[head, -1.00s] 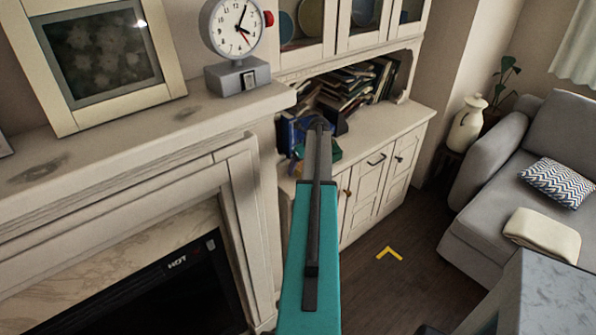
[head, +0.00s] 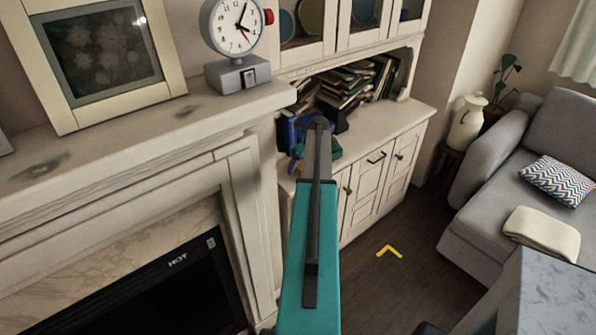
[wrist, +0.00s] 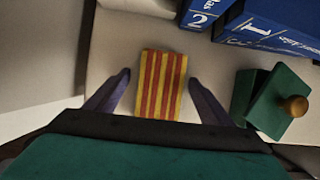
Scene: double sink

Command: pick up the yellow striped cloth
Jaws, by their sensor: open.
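The yellow striped cloth (wrist: 161,84), yellow with red stripes and folded into a rectangle, lies on a pale surface in the wrist view. My gripper (wrist: 163,80) is open, with one finger to the left of the cloth and one to the right; both look apart from it. The lower end of the cloth runs down to the gripper's body in the picture. In the head view my arm hides the cloth and the gripper's fingers.
A green box with a round wooden knob (wrist: 278,102) stands right of the cloth, near the right finger. Blue numbered books (wrist: 262,32) stand beyond it. The white cabinet (head: 390,140) holds a pile of books (head: 350,85). The fireplace mantel (head: 140,125) is at left.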

